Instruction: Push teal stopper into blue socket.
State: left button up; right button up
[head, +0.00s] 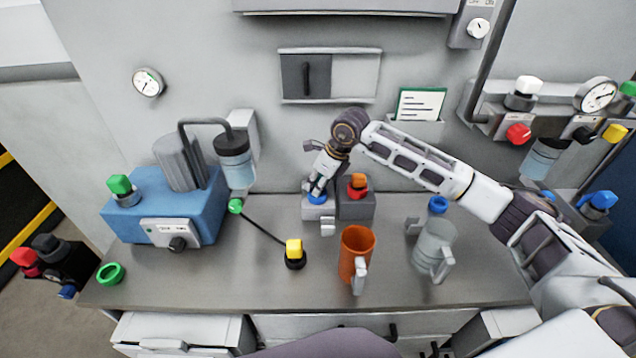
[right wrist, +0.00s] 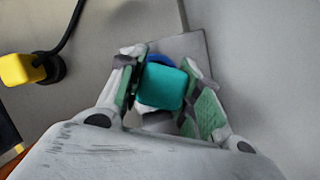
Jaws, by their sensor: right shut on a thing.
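The teal stopper (right wrist: 161,87) shows in the right wrist view between the two fingers of my right gripper (right wrist: 166,92), which is shut on it. The blue socket (right wrist: 156,58) shows just behind the stopper, partly covered by it. In the head view the blue socket (head: 317,199) sits on a small grey block at the back of the bench. My right gripper (head: 319,184) points down directly over it and hides the stopper there. Whether the stopper is inside the socket or only at its mouth, I cannot tell. My left gripper is not in view.
A dark grey block (head: 356,209) with a red socket and orange stopper stands close on the right. An orange mug (head: 355,250), a grey mug (head: 433,249) and a yellow-capped black plug (head: 294,250) with a cable stand nearer. A blue machine (head: 205,215) is left.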

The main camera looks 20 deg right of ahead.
jog(key=shift+a+r, duration=0.15)
jog(key=shift+r, duration=0.05)
dwell(0.4)
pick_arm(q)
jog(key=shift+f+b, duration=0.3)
pick_arm(e)
jog(key=shift+f, duration=0.35)
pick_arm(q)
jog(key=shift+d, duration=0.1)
pick_arm(e)
jog(key=shift+s+r, duration=0.1)
jog(key=shift+r, duration=0.25)
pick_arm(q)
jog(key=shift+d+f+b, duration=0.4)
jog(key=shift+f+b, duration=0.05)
pick_arm(e)
jog(key=shift+f, duration=0.2)
dwell(2.1)
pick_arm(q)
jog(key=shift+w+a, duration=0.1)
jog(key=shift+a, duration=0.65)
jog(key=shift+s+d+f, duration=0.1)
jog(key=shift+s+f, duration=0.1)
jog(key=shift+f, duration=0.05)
pick_arm(e)
jog(key=shift+f, duration=0.15)
